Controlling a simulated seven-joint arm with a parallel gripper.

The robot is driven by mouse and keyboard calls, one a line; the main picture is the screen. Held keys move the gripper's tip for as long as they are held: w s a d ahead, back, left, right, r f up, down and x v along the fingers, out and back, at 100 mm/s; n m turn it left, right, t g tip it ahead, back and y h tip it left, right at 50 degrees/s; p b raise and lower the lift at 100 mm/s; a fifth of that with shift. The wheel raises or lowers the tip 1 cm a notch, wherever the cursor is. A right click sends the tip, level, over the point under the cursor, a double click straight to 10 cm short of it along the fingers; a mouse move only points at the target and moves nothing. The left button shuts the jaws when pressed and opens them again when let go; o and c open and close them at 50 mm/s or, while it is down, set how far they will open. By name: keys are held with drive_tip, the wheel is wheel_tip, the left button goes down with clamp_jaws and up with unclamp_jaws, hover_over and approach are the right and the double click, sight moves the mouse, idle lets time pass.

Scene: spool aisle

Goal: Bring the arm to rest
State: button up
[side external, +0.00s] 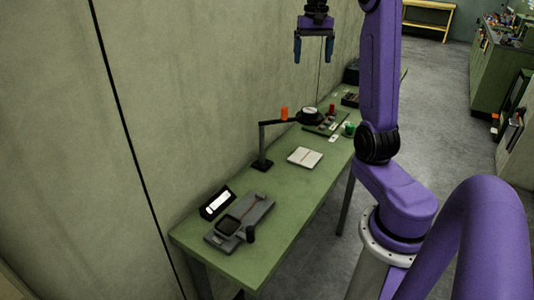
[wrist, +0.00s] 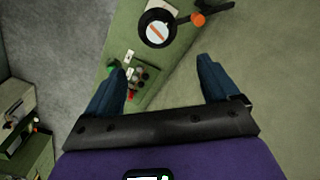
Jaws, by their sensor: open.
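My gripper (side external: 314,50) hangs high above the far part of the green bench in the side external view. Its two blue fingers point down and stand wide apart, with nothing between them. In the wrist view my gripper (wrist: 165,82) also shows open and empty, with the bench and the wall behind the gap. My purple arm rises at the right of the side external view. The gripper touches nothing.
The green bench (side external: 240,250) runs along the wall. On it are a grey device (side external: 241,221), a dark stand with a display (side external: 217,203), a white pad (side external: 305,157) and a black post (side external: 262,145) with an orange knob (side external: 284,113). Open floor (side external: 435,95) lies right.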

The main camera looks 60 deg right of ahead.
drive_tip(key=a+f+n, duration=0.3)
drive_tip(key=a+n, duration=0.2)
drive_tip(key=a, duration=0.8)
drive_tip(key=a+f+n, duration=0.3)
drive_tip(key=a+n, duration=0.3)
drive_tip(key=a, duration=0.7)
drive_tip(key=s+a+f+n, duration=0.4)
drive_tip(key=s+a+n, duration=0.1)
drive_tip(key=s, duration=0.5)
drive_tip(key=s+a+f+n, duration=0.4)
drive_tip(key=s+a+n, duration=0.1)
drive_tip(key=s, duration=0.5)
drive_tip(key=shift+s+a+n, duration=0.2)
drive_tip(key=shift+s+n, duration=0.15)
drive_tip(key=shift+n, duration=0.45)
drive_tip(key=shift+w, duration=0.1)
